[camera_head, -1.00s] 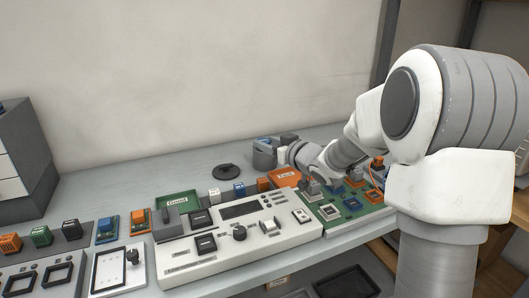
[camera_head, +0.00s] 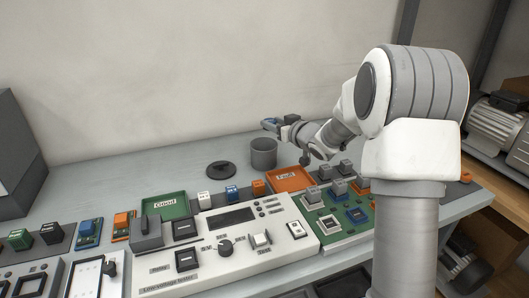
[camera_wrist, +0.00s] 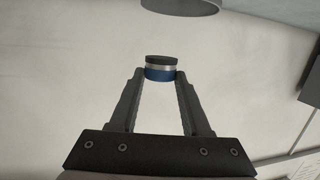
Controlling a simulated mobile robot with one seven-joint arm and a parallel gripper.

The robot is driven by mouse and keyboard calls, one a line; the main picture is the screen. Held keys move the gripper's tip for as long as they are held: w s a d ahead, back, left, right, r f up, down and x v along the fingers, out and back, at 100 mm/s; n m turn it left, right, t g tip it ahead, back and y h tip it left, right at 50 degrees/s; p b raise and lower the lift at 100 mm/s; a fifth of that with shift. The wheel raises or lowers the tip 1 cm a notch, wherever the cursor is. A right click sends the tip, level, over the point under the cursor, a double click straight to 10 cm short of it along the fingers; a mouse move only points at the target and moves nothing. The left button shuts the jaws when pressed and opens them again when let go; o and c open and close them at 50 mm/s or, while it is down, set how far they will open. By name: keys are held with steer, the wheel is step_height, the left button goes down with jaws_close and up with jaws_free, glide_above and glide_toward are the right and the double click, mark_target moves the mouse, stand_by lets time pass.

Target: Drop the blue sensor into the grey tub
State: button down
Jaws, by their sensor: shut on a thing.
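The blue sensor (camera_wrist: 160,74), with a silver band and a black end, is held between the fingertips of my gripper (camera_wrist: 160,78) in the wrist view. In the head view a small blue spot of the sensor (camera_head: 269,122) shows at the tip of my gripper (camera_head: 274,124). The grey tub (camera_head: 263,154) stands upright on the bench, below and slightly left of the gripper body. The sensor appears above the tub's rim and apart from it. A grey rounded edge, likely the tub (camera_wrist: 180,6), shows at the top of the wrist view.
A black round disc (camera_head: 221,169) lies left of the tub. A green tray (camera_head: 166,205) and an orange tray (camera_head: 291,180) are in front, with small coloured blocks between. A white tester panel (camera_head: 225,245) and a green board (camera_head: 345,215) fill the front.

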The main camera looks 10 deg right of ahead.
steer(key=shift+f+b, duration=2.65)
steer(key=shift+f, duration=0.35)
steer(key=shift+c, duration=1.4)
jaws_free()
steer(key=shift+r, duration=0.1)
steer(key=s+d+r+p, duration=0.6)
steer(key=d+r, duration=0.4)
steer(key=r, duration=0.1)
